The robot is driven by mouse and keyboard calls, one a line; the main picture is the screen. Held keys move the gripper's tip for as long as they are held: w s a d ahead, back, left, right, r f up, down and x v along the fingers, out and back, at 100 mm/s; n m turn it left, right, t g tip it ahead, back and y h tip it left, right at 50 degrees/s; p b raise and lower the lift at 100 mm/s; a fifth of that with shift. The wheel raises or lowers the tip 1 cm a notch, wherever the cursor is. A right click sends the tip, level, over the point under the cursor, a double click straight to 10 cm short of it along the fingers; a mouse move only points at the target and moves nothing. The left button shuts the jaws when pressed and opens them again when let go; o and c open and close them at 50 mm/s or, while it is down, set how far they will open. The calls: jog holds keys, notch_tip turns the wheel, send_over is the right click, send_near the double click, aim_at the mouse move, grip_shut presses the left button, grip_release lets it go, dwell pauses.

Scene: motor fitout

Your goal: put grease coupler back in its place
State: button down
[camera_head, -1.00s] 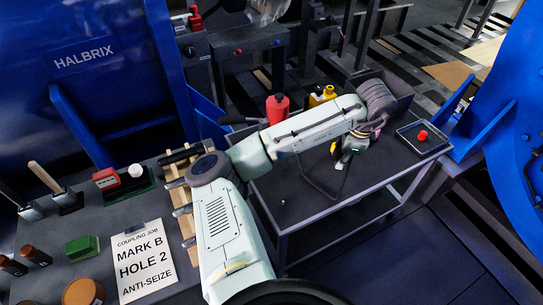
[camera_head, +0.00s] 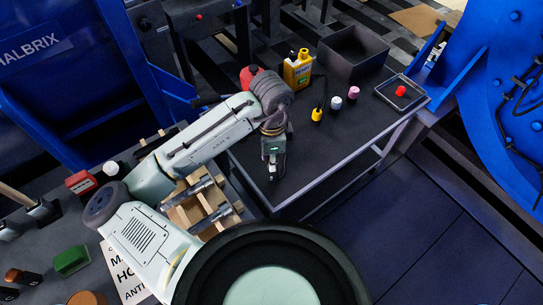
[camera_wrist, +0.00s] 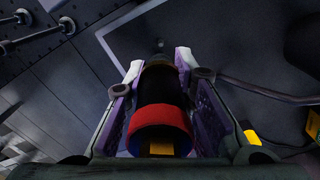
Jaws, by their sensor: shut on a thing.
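My gripper (camera_head: 272,176) hangs over the near left part of the grey cart top. In the wrist view my gripper (camera_wrist: 160,66) is shut on a dark cylinder with a red band (camera_wrist: 159,118), which looks to be the grease coupler. A brass-coloured piece shows at its near end. The head view mostly hides the held thing behind the fingers. A yellow-based one (camera_head: 317,115), a white one (camera_head: 336,103) and a pink one (camera_head: 354,93) stand in a row on the cart. A small tray (camera_head: 419,103) at the right holds a red piece (camera_head: 401,91).
A yellow bottle (camera_head: 298,68), a red container (camera_head: 250,76) and a dark open bin (camera_head: 380,47) stand at the cart's back. A wooden rack (camera_head: 177,216) with metal tools is left of the gripper. The cart's near right part (camera_head: 330,150) is clear.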

jog(key=b, duration=0.5)
send_over(271, 178)
jog(key=shift+f, duration=2.85)
jog(key=shift+f+b, duration=1.3)
jog(key=shift+f, duration=0.3)
jog(key=c, duration=1.3)
grip_release()
jog(key=shift+r, duration=0.1)
notch_tip(271, 178, up, 12)
jog(key=shift+d, duration=0.1)
